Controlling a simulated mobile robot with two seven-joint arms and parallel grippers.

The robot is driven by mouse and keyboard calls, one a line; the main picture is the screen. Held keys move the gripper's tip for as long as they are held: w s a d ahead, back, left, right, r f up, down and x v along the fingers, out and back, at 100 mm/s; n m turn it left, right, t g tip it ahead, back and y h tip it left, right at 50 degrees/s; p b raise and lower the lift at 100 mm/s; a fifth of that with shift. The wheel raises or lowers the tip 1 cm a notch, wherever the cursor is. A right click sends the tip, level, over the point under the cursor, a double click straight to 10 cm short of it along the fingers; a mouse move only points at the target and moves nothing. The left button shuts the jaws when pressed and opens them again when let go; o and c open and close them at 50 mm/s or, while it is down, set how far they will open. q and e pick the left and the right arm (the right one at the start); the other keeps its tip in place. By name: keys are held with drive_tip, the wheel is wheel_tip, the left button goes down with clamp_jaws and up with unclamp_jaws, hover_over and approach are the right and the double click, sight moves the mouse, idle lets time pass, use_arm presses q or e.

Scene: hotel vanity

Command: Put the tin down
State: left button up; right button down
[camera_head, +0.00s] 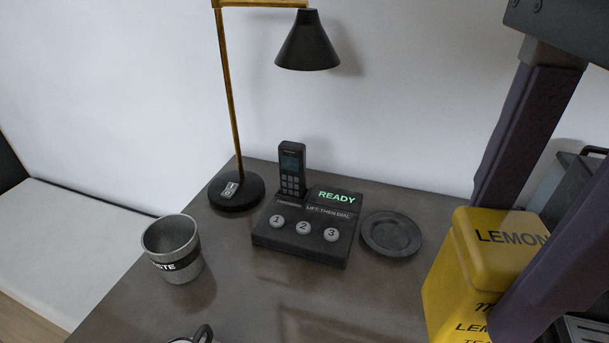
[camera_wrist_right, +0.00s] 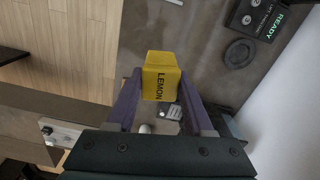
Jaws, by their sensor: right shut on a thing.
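The yellow tin (camera_head: 457,270) with dark lettering reading LEMON is at the right of the head view, its lower end cut off by the frame. My right gripper (camera_head: 497,258) is shut on it, with one purple finger on each side. In the right wrist view the tin (camera_wrist_right: 160,78) sits between the two fingers, lid and LEMON label showing. Whether its base touches the counter (camera_head: 215,300) cannot be told. My left gripper is not in view.
A phone dock (camera_head: 305,228) with buttons and a READY display stands mid-counter, a small dark dish (camera_head: 391,234) right of it. A lamp (camera_head: 237,191) stands behind. A grey bin (camera_head: 173,250) is at left, a mug (camera_head: 200,336) at the front. Dark equipment (camera_head: 587,332) is at right.

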sight(457, 307)
drive_tip(key=shift+m, duration=0.9)
drive_tip(key=f+b, duration=0.2)
drive_tip(key=f, duration=0.1)
drive_tip(key=f+b, duration=0.1)
drive_tip(key=shift+a+f, duration=0.3)
drive_tip(key=shift+a, duration=0.05)
drive_tip(key=shift+f+b, duration=0.3)
drive_tip(key=shift+b, duration=0.1)
wheel_tip(457, 307, down, 19)
drive_tip(key=b, duration=0.4)
drive_tip(key=shift+f, duration=0.15)
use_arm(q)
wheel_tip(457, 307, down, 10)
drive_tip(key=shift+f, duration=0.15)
use_arm(e)
drive_tip(key=shift+f+b, duration=0.2)
drive_tip(key=shift+b, duration=0.1)
drive_tip(key=shift+c, duration=1.4)
unclamp_jaws()
drive_tip(key=shift+r, duration=0.1)
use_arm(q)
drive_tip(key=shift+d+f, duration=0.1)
